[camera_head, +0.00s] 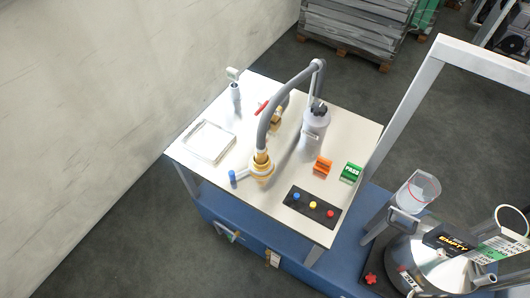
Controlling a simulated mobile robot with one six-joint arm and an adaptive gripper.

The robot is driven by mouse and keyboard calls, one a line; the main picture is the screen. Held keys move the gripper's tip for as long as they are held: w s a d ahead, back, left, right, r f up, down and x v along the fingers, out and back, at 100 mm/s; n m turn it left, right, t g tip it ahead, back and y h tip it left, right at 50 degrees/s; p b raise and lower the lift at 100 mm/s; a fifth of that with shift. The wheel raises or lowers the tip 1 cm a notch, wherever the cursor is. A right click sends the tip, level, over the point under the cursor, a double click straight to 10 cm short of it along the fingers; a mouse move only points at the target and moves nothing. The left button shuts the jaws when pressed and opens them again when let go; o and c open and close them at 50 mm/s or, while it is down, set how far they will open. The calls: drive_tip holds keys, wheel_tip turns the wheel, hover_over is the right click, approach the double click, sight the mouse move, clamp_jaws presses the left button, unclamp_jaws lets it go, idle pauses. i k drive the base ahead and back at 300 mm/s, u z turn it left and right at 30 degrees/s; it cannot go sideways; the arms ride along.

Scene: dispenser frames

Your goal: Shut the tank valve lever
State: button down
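A red lever (262,107) sits on a brass valve (276,119) on the white table, partly behind a thick grey hose (267,122). I cannot tell exactly how the lever is turned against the valve. The hose arches from a grey canister (316,121) down to a larger brass fitting (261,168) nearer the front. A blue-tipped handle (232,177) sticks out to the left of that fitting. No label shows which of these is the tank valve lever. My gripper does not show in this view.
The white table (357,131) also holds a clear tray (208,142), an orange block (322,166), a green PASS sign (351,172) and a black button panel (312,207). A metal vessel (427,262) with an EMPTY label stands at lower right. A wall (120,90) runs along the left.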

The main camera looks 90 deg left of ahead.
sight(263, 107)
drive_tip(key=u, duration=2.95)
drive_tip(key=k, duration=0.4)
drive_tip(key=u, duration=0.1)
drive_tip(key=i, duration=0.2)
drive_tip(key=u, duration=0.1)
